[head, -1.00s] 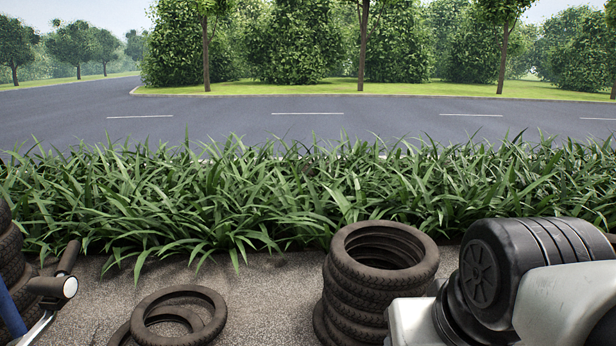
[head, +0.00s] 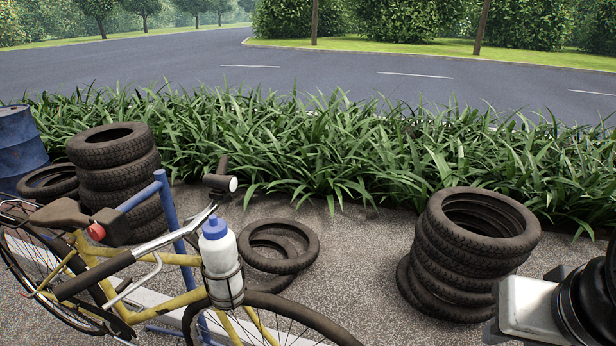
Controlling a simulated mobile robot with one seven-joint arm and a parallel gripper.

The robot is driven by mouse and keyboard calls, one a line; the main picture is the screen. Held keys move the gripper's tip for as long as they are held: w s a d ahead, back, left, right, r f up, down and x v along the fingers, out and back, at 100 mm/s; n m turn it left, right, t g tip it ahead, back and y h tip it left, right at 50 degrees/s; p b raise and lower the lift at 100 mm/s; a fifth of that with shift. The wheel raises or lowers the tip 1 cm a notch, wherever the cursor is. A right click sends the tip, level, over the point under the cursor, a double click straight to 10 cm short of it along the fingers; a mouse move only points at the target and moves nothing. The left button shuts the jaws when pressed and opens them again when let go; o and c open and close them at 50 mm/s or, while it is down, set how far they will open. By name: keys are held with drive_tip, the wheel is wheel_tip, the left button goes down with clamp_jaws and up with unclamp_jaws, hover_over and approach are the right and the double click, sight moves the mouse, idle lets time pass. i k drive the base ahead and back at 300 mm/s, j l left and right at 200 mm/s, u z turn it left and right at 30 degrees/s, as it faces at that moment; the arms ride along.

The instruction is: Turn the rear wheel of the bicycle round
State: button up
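The bicycle (head: 168,258) stands at the lower left in the head view. It has a yellow frame, a brown saddle and a white bottle with a blue cap (head: 221,258). Its rear wheel (head: 38,268) is at the left, below the saddle, and is cut by the left edge. Spokes and a dark tyre show there. The front wheel is cut by the bottom edge. A blue stand post (head: 172,212) rises behind the frame. White and black parts of my arm show at the lower right, well away from the bicycle. No gripper fingers are visible.
A tyre stack (head: 465,255) stands right of centre. Another tyre stack (head: 115,170) is behind the saddle, beside a blue drum (head: 18,150). Loose tyres (head: 278,246) lie behind the bicycle. Bare paving (head: 350,265) lies between them. Grass (head: 330,150) borders the road.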

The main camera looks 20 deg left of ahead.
sight(98, 295)
drive_tip(key=k+j+u, duration=0.15)
drive_tip(key=k+u, duration=0.25)
drive_tip(key=k+j+u, duration=0.2)
drive_tip(key=u, duration=1.5)
drive_tip(key=i+j+u, duration=0.25)
drive_tip(key=i, duration=0.2)
drive_tip(key=i+j+u, duration=0.3)
drive_tip(key=i, duration=0.4)
drive_tip(key=i+u, duration=0.3)
drive_tip(key=i, duration=0.4)
drive_tip(key=i+z, duration=0.1)
drive_tip(key=i, duration=0.7)
drive_tip(key=i+j+z, duration=0.15)
drive_tip(key=i, duration=0.6)
drive_tip(key=i+j+z, duration=0.15)
drive_tip(key=i+z, duration=0.3)
drive_tip(key=i+j+z, duration=0.4)
drive_tip(key=i+l, duration=0.05)
drive_tip(key=i, duration=0.05)
